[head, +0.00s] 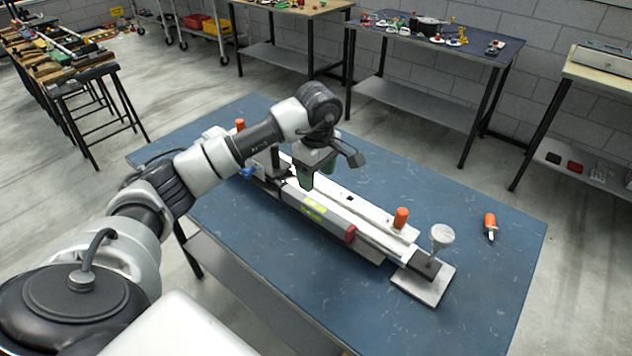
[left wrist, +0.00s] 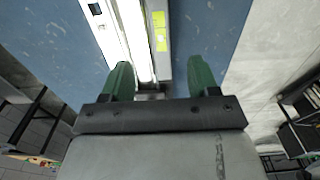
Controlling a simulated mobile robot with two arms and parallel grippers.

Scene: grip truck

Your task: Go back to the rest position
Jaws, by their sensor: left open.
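My left arm reaches in from the left in the head view. My left gripper (head: 316,172) hangs over the grip truck (head: 340,207), a long white rail assembly lying across the blue table. In the left wrist view, the green fingers of my left gripper (left wrist: 160,82) are spread apart with nothing held between them. The truck's white rail (left wrist: 135,40) and a yellow label (left wrist: 159,32) show beyond the fingers. Whether the fingers touch the truck cannot be told. My right gripper is not in view.
The blue table (head: 470,220) has free room around the truck. An orange-handled tool (head: 490,226) lies at its right. Orange knobs (head: 400,218) and a white round-topped post (head: 441,236) stick up from the truck. Other tables (head: 440,120) and stools (head: 90,100) stand behind.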

